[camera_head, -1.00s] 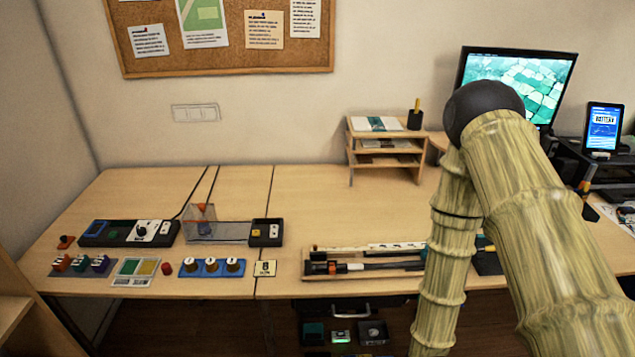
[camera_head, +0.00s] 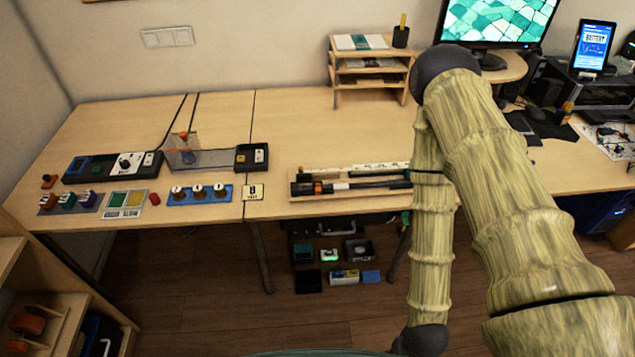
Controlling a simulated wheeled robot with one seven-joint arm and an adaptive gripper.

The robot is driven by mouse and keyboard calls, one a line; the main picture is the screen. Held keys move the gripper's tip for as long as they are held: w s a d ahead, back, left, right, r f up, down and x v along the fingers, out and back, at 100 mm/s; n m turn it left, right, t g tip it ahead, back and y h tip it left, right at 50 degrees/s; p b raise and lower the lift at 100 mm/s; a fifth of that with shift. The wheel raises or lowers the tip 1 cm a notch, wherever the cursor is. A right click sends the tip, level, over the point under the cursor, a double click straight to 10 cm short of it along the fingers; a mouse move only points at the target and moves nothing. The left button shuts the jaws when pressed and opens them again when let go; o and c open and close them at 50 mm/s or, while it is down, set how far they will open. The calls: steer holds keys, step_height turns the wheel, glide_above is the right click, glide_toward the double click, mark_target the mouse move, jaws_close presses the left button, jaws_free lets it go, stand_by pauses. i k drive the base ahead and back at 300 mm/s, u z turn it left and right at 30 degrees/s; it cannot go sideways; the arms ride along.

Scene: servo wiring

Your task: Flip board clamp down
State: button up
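I cannot make out a board clamp with certainty at this size. A board-like piece with small parts and wires (camera_head: 612,141) lies at the right end of the desk. A small upright orange-and-dark piece (camera_head: 565,111) stands just left of it. A clear upright guard with an orange part inside (camera_head: 184,147) stands at the left of the desk, between two dark control boxes. My bamboo-patterned arm crosses the right half of the view, its lower link hanging in front of the desk edge. My gripper is out of view.
A wooden tray with a dark rod-like tool (camera_head: 350,186) lies at the desk's front edge. Coloured blocks, a blue strip with knobs (camera_head: 199,194) and a card (camera_head: 253,192) line the front left. A paper shelf (camera_head: 365,68) and monitor (camera_head: 495,22) stand behind. The desk's middle is clear.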

mark_target(316, 185)
steer(key=z, duration=1.5)
steer(key=k, duration=1.1)
steer(key=u, duration=1.5)
